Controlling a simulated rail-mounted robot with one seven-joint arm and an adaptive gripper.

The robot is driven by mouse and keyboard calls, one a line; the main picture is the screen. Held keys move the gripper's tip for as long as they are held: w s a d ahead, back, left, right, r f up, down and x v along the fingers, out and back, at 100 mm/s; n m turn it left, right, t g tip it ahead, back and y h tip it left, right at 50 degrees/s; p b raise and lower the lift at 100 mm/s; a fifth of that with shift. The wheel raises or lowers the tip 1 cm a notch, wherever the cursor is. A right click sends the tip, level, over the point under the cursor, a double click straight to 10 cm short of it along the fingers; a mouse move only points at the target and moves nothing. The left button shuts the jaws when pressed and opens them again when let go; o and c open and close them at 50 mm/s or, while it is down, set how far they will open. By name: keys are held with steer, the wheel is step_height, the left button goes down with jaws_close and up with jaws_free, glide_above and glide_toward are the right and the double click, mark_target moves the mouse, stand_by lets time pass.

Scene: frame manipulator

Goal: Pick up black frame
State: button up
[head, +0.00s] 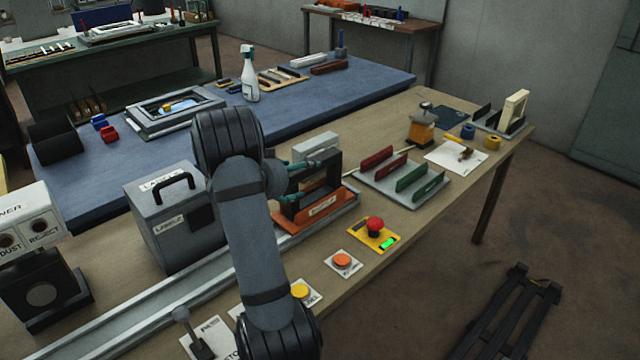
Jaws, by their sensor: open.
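The black frame (333,172) stands upright in an orange-red holder (314,218) with a white label, near the middle of the bench. My gripper (297,165) is at the left side of the black frame, close to its upper part. Teal finger parts show there, and the jaws are open. My own arm hides most of the gripper and part of the frame's left side. I cannot tell whether the fingers touch the frame.
A grey lidded box (165,225) stands left of my arm. A rack with red and green plates (410,177) stands to the right. A red stop button (375,224) and an orange button (343,261) sit in front. A cream frame (514,107) stands far right.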

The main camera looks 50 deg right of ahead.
mark_target(309, 173)
steer(key=p+x, duration=0.1)
steer(key=x, duration=0.5)
steer(key=shift+s+d, duration=0.1)
steer(key=shift+d, duration=0.15)
steer(key=shift+c, duration=0.7)
steer(key=shift+a, duration=0.15)
steer(key=c, duration=1.6)
steer(key=shift+c, duration=0.5)
